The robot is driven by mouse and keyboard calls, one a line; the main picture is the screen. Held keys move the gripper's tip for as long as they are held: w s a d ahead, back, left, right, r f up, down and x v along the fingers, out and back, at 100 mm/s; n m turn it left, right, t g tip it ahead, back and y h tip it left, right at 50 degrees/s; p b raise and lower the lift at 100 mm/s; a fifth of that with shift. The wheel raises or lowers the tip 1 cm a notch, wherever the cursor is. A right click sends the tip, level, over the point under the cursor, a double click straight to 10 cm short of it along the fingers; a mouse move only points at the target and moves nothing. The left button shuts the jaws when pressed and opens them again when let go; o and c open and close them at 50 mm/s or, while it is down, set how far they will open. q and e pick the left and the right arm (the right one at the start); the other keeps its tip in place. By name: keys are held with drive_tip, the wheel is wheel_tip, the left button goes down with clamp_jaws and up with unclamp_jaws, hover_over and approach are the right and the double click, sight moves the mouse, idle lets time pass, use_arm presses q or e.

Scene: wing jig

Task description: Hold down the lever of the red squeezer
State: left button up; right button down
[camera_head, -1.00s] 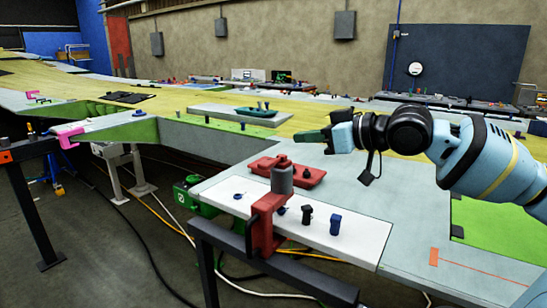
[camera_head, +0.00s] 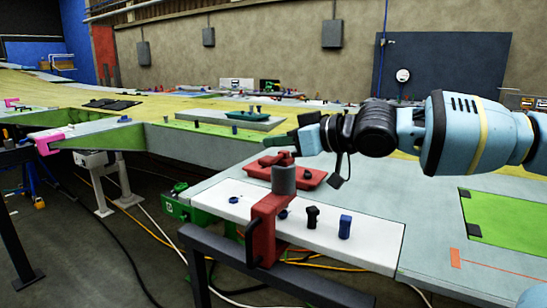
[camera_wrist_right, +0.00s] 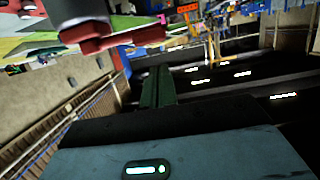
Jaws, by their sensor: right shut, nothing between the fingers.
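A red C-shaped frame with a grey cylinder on top (camera_head: 265,228) stands clamped at the front edge of the white strip. Behind it lies a flat red tool with raised parts (camera_head: 308,179) on the grey table. Contact cannot be told. The wrist view shows the shut fingers (camera_wrist_right: 158,88) and a blurred red part (camera_wrist_right: 108,38). My left gripper is out of view.
A black peg (camera_head: 312,217) and a blue peg (camera_head: 345,227) stand on the white strip (camera_head: 375,241). A teal tool (camera_head: 247,116) lies on a grey plate farther back. A green panel (camera_head: 510,220) lies at right. The table between is mostly clear.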

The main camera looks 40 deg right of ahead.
sight(273, 162)
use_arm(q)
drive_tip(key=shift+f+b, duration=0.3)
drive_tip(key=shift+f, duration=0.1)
use_arm(e)
wheel_tip(273, 162, down, 2)
drive_tip(key=shift+s, duration=0.1)
